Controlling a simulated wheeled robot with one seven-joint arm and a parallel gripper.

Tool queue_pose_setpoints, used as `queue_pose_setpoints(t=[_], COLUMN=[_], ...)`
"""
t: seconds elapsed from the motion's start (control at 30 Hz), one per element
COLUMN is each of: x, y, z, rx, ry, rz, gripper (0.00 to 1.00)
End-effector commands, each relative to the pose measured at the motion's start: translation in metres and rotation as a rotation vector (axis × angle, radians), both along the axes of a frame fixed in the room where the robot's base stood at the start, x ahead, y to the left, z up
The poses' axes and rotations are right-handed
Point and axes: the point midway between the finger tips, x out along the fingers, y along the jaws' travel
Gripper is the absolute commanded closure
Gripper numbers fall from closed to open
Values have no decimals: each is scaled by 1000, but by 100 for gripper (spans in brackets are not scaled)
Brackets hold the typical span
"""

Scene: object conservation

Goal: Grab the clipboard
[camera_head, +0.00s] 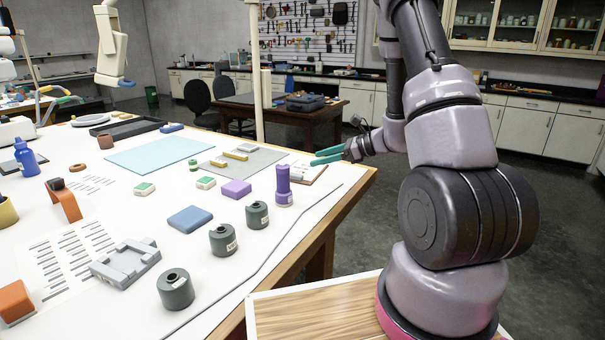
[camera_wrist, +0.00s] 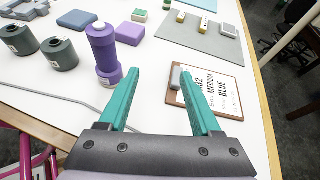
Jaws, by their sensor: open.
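The clipboard (camera_head: 306,173) lies flat near the right edge of the white table, a brown board with a white paper on it. In the wrist view the clipboard (camera_wrist: 229,111) has a grey clip at its left end, and its paper bears the words MEDIUM and BLUE. My gripper (camera_head: 328,155) has teal fingers and hangs above the table edge near the clipboard. In the wrist view my gripper (camera_wrist: 158,84) is open and empty. Its right finger overlaps the clipboard's left part in the picture; I cannot tell whether they touch.
A purple bottle (camera_wrist: 103,50) stands left of the clipboard, close to the left finger in the picture. A grey mat (camera_wrist: 200,38) with small blocks lies behind. Dark grey cylinders (camera_head: 223,239), a blue block (camera_head: 190,219) and a purple block (camera_head: 236,188) stand farther left.

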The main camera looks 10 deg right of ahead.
Motion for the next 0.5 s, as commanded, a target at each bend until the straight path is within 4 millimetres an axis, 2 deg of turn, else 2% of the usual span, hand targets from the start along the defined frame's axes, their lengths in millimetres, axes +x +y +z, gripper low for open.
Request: queue_pose_setpoints(t=[0.03,0.1,0.23,0.33,0.5], x=[5,10,16,23,38], y=[-8,-17,-25,-19,1], z=[-16,-30,-45,-52,-62], rx=[13,28,41,43,43], ry=[22,37,52,55,55], rz=[-42,-90,-138,-147,-146], gripper=[35,35,35,35,35])
